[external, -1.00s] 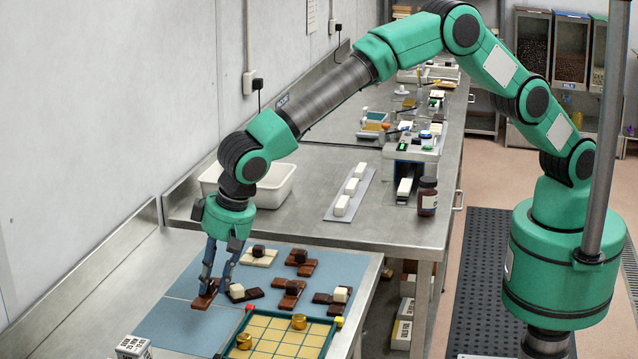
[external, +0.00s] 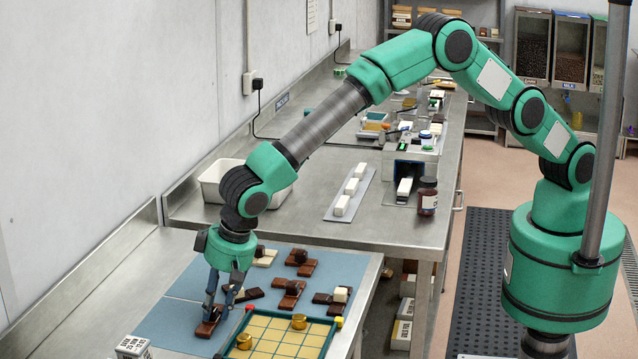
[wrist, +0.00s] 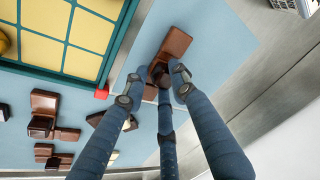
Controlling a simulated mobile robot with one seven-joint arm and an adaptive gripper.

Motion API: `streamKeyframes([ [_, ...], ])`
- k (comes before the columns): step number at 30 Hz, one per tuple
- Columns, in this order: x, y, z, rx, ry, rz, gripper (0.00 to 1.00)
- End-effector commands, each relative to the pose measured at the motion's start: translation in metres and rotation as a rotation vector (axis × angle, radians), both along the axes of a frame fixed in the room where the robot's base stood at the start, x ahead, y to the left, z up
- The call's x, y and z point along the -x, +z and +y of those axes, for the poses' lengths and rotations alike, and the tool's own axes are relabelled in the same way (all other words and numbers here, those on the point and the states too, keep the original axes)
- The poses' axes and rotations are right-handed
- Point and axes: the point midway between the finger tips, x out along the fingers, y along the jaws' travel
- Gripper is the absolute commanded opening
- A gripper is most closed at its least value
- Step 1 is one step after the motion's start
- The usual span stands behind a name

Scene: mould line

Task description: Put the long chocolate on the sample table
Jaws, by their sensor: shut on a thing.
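My gripper (external: 218,308) is low over the near left part of the blue mat (external: 165,317). It is shut on a brown long chocolate (external: 206,329). In the wrist view the long chocolate (wrist: 176,43) sticks out beyond the fingertips of my gripper (wrist: 155,92), and a darker brown block shows between the fingers. The fingers hide part of it. I cannot tell whether it touches the mat.
Several stacked chocolates, such as one with a dark block (external: 301,257), lie on the mat behind and right of my gripper. A green-framed yellow grid tray (external: 270,341) with brass weights is close at right. A white box (external: 133,346) stands at the front left.

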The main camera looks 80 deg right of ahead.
Motion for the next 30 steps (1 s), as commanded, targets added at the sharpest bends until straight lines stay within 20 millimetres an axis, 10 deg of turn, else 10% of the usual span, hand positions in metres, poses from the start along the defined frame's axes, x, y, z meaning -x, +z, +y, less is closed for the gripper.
streamKeyframes([
  [14, -0.0005, -0.006, 0.0004, -0.002, 0.0, -0.002, 0.0],
  [15, -0.0004, -0.0067, 0.0004, -0.002, 0.0, -0.002, 0.28],
  [18, -0.0004, -0.0059, 0.0004, -0.002, 0.0, -0.002, 0.45],
  [30, -0.0004, -0.0034, 0.0005, -0.002, 0.0, -0.002, 0.45],
])
